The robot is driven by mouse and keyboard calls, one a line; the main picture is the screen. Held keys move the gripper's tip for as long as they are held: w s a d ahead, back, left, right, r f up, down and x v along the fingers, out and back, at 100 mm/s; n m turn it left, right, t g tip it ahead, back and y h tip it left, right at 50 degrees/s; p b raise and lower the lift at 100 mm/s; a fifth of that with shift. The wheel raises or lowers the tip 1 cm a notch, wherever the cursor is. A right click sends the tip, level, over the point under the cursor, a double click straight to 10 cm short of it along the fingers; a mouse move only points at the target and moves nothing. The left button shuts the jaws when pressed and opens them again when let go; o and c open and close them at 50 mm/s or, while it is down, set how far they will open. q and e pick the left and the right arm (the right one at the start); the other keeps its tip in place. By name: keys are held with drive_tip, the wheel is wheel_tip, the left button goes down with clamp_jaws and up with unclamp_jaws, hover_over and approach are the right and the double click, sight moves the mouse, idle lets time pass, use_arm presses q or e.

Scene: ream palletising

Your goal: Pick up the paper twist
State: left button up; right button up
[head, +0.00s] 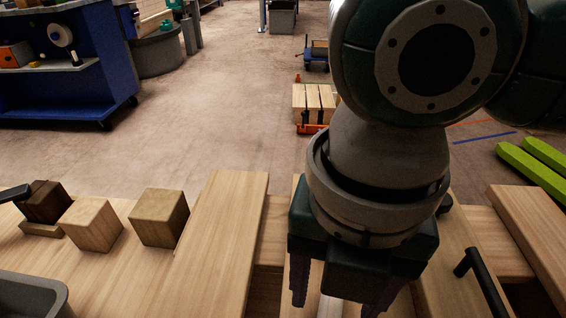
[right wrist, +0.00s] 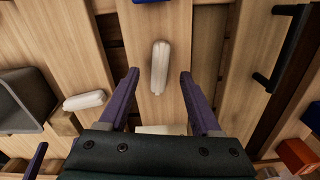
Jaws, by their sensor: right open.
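A white paper twist (right wrist: 160,67) lies lengthwise on a wooden plank in the right wrist view, between and just beyond the fingertips. My right gripper (right wrist: 159,76) is open above the plank, with its two purple fingers on either side of the twist's near end.
Another white roll (right wrist: 84,100) lies by a wooden block at the left. Several wooden cubes (head: 94,224) stand left of a raised plank (head: 225,235). A grey bin (head: 35,293) is at the lower left. A black handle (head: 482,282) sticks up right of the gripper.

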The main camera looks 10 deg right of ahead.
sight(331, 315)
wheel_tip(331, 315, down, 3)
drive_tip(key=shift+f+b, duration=0.1)
drive_tip(key=shift+b, duration=0.3)
drive_tip(key=shift+c, duration=0.2)
clamp_jaws()
